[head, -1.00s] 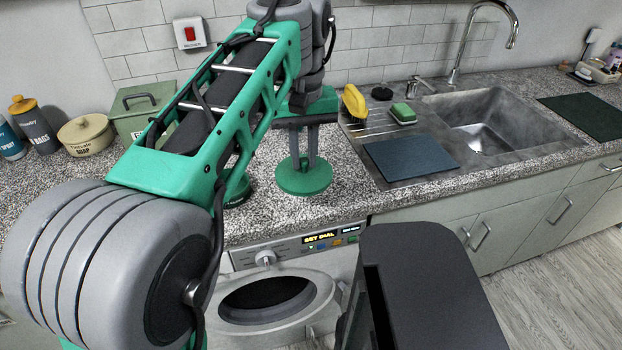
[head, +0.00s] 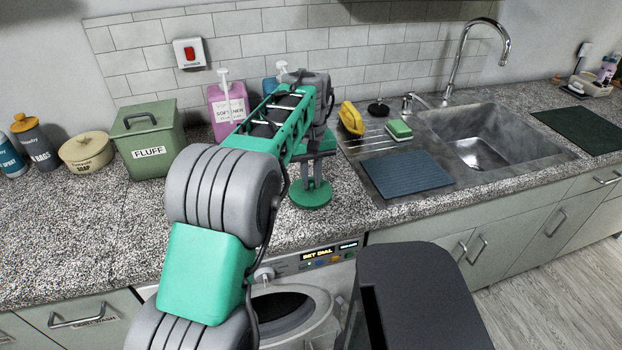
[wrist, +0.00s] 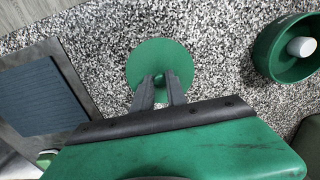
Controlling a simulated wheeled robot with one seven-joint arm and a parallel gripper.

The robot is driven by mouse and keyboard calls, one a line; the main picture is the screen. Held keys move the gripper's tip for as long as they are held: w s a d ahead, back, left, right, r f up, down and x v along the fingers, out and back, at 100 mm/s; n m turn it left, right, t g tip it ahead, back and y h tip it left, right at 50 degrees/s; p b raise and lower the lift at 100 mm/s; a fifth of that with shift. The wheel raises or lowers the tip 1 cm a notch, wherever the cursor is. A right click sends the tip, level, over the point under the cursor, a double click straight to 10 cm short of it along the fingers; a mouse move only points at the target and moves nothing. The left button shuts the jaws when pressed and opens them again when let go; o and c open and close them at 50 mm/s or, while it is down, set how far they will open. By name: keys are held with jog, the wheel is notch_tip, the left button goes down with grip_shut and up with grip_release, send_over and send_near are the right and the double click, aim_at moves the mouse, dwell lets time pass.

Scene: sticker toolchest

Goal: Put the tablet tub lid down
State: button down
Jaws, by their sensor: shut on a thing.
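The tablet tub lid is a round green disc (head: 311,196) over the speckled counter, above the washing machine. It also shows in the wrist view (wrist: 150,58), lying flat to the counter. My gripper (head: 312,180) points down, shut on the lid's small central knob; its two grey fingers (wrist: 160,84) meet there in the wrist view. The lid is at or just above the counter; I cannot tell if it touches. The open green tub (wrist: 268,60) with a white tablet inside stands apart, right in the wrist view. My arm hides it in the head view.
A dark ribbed mat (head: 405,174) lies right of the lid, beside the sink (head: 480,150). A yellow object (head: 351,118) and a green sponge (head: 399,130) are behind it. A green FLUFF bin (head: 150,140) and pink bottle (head: 228,105) stand left. Counter around the lid is clear.

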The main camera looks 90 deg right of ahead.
jog(key=shift+f, duration=0.35)
jog(key=c, duration=1.3)
grip_release()
jog(key=shift+c, duration=0.2)
